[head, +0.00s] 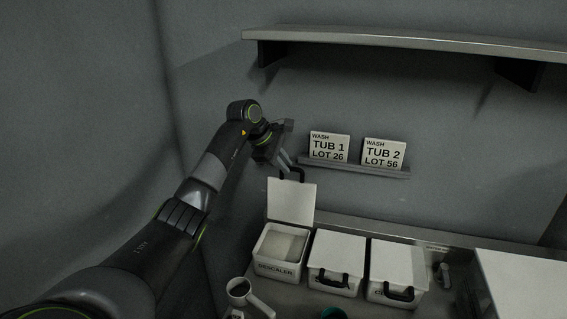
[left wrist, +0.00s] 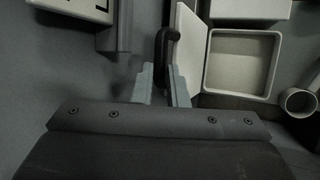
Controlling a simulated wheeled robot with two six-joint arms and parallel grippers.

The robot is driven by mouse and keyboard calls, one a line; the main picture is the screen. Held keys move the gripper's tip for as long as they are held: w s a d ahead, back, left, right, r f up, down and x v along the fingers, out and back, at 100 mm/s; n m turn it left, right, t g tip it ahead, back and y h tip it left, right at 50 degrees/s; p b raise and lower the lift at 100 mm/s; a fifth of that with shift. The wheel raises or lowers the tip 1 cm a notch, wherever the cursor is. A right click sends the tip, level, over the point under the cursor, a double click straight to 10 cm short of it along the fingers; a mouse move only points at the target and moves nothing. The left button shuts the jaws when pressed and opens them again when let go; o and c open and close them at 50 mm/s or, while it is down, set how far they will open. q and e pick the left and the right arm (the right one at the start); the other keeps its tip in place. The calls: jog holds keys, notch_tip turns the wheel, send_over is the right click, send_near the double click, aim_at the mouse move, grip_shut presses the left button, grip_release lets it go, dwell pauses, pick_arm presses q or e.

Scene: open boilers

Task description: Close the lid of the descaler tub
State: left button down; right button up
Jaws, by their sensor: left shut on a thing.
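The descaler tub (head: 279,268) is a white square tub labelled "DESCALER", standing at the left end of the row. Its white lid (head: 291,202) is open and stands upright at the tub's back edge, with a black handle (head: 298,174) at the top. My left gripper (head: 286,169) is at that handle. In the left wrist view, my left gripper (left wrist: 162,88) has the black handle (left wrist: 164,46) between its fingers and is shut on it. The lid (left wrist: 188,45) is seen nearly edge-on there, beside the open tub (left wrist: 272,68). My right gripper is not in view.
Two closed white tubs (head: 337,257) (head: 398,263) with black handles stand to the right. Signs for Tub 1 (head: 329,147) and Tub 2 (head: 384,153) stand on a ledge, below a shelf (head: 400,42).

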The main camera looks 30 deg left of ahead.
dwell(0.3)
pick_arm(q)
jog(key=s+d+f+m+t+b, duration=0.1)
jog(key=s+t+b, duration=0.5)
jog(key=s+b, duration=0.6)
notch_tip(320, 180, down, 2)
jog(key=d+b, duration=0.1)
jog(key=b, duration=0.9)
jog(key=shift+d+m+t+y, duration=0.3)
jog(key=shift+d+t+y, duration=0.1)
jog(key=c, duration=1.5)
grip_release()
jog(key=shift+o, duration=0.2)
